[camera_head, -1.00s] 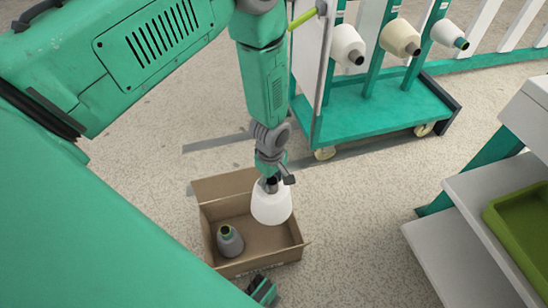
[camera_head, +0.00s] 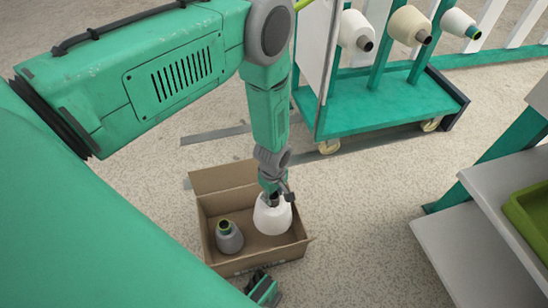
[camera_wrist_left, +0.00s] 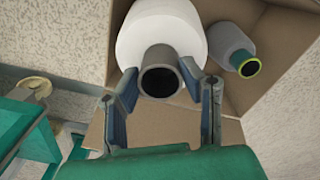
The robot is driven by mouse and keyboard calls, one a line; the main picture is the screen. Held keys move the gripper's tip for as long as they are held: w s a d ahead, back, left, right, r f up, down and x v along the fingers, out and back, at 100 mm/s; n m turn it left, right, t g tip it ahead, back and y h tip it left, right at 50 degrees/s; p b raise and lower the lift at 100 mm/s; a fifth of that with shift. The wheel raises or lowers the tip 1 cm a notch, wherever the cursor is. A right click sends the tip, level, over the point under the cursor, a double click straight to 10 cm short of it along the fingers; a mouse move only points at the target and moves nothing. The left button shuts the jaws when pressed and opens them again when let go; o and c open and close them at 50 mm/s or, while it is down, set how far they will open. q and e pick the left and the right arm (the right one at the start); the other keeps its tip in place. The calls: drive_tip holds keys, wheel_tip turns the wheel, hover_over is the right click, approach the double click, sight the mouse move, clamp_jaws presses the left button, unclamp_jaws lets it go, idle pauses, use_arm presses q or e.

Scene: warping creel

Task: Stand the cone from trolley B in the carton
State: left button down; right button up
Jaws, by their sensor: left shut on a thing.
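A white cone (camera_head: 272,218) hangs upright from my left gripper (camera_head: 272,197), which is shut on its dark top tube. The cone is at the right part of the open cardboard carton (camera_head: 240,266); I cannot tell whether its base touches the carton floor. The left wrist view shows the white cone (camera_wrist_left: 160,35) with its tube (camera_wrist_left: 160,78) between the two fingers of the left gripper (camera_wrist_left: 161,92). My right gripper (camera_head: 264,290) shows only in part at the bottom of the head view, near the carton's front edge.
A grey cone (camera_head: 229,238) with a green-yellow tube tip stands in the carton's left part. A green trolley (camera_head: 385,105) with several cones on pegs stands behind. Grey shelves (camera_head: 480,240) with a green tray (camera_head: 530,210) are at the right. Floor between is clear.

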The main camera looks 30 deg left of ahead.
use_arm(q)
drive_tip(key=f, duration=1)
drive_tip(key=shift+d+f, duration=0.2)
drive_tip(key=shift+f, duration=0.3)
drive_tip(key=c, duration=0.7)
unclamp_jaws()
wheel_tip(320, 180, up, 16)
drive_tip(key=p, duration=1.2)
drive_tip(key=shift+a, duration=0.1)
